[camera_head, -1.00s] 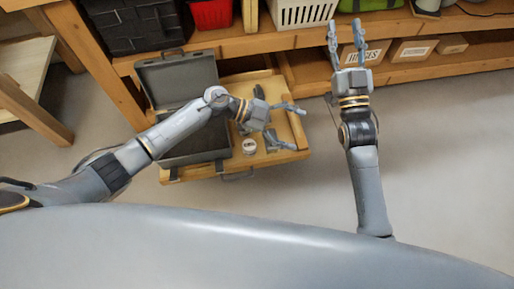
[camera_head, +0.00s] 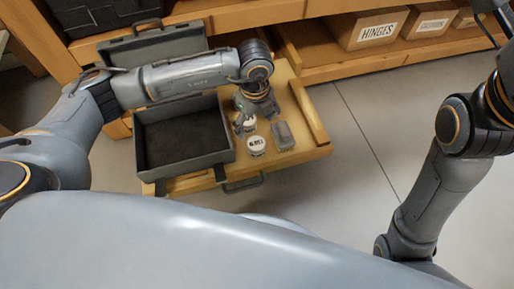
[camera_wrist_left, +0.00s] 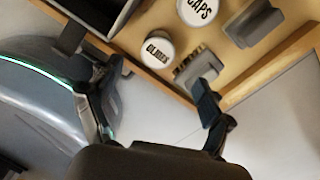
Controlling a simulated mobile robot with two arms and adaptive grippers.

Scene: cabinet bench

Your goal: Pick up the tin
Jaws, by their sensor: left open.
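Two round tins with white labelled lids stand in the pulled-out wooden drawer. The front tin (camera_head: 256,146) is near the drawer's front edge. The back tin (camera_head: 250,123) is partly hidden by my left gripper (camera_head: 242,120), which points down beside it. In the left wrist view, one tin (camera_wrist_left: 158,51) has a lid that seems to read "GLIDES" and lies just ahead of the open fingers of my left gripper (camera_wrist_left: 164,78). The other, "CAPS" tin (camera_wrist_left: 198,9), is cut by the top edge. Nothing is between the fingers. My right gripper is out of view.
An open grey case (camera_head: 185,137) fills the drawer's left part. A grey block (camera_head: 283,135) lies right of the tins. In the wrist view a grey brush-like piece (camera_wrist_left: 197,66) is close to the near tin. A labelled "HINGES" box (camera_head: 375,31) is on the shelf. Floor at right is clear.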

